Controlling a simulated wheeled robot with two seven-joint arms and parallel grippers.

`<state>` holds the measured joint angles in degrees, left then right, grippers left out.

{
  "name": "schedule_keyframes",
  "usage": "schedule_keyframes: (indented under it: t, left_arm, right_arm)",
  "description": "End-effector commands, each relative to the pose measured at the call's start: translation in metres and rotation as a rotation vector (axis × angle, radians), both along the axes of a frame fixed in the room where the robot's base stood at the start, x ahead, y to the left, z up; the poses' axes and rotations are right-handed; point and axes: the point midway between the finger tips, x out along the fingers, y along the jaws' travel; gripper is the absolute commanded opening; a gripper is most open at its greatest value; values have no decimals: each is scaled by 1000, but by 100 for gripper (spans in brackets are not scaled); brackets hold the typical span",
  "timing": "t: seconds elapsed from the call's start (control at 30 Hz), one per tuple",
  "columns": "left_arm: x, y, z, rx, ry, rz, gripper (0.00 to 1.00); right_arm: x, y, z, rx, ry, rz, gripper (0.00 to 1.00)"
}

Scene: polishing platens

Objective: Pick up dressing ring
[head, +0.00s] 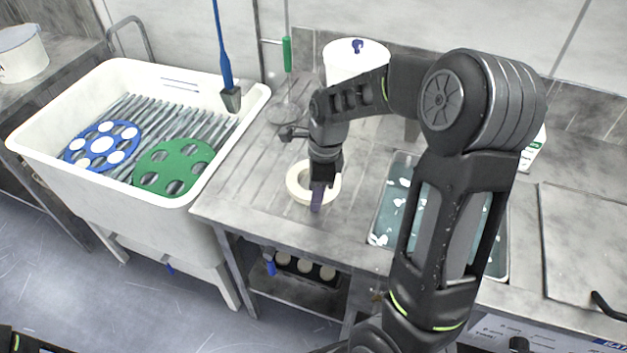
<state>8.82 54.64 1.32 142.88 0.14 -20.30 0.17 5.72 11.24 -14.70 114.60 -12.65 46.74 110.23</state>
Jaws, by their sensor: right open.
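The dressing ring (296,188) is a cream-white ring lying flat on the grey metal worktop (250,205), left of the sink basin. My right gripper (317,205) points down at the ring's right front part, with purple-tipped fingers. It is open. The fingers and wrist cover part of the ring, and I cannot tell whether they touch it. My left gripper is not in view; only a dark piece of my body shows at the lower left corner.
A white tub (72,193) at left holds a blue disc (84,156) and a green disc (147,180) with holes. A white lidded bucket (350,62) stands behind my right arm. A water-filled basin (390,210) lies right of the ring. The worktop left of the ring is clear.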

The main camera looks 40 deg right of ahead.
Motion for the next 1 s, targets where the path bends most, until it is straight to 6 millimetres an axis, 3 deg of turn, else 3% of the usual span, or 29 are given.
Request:
schedule_keyframes:
  t: [0.37,0.9,1.0]
  left_arm:
    - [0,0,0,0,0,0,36]
    - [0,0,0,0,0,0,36]
    - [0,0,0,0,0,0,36]
  right_arm:
    - [0,0,0,0,0,0,45]
    - [0,0,0,0,0,0,1]
    - [0,0,0,0,0,1,0]
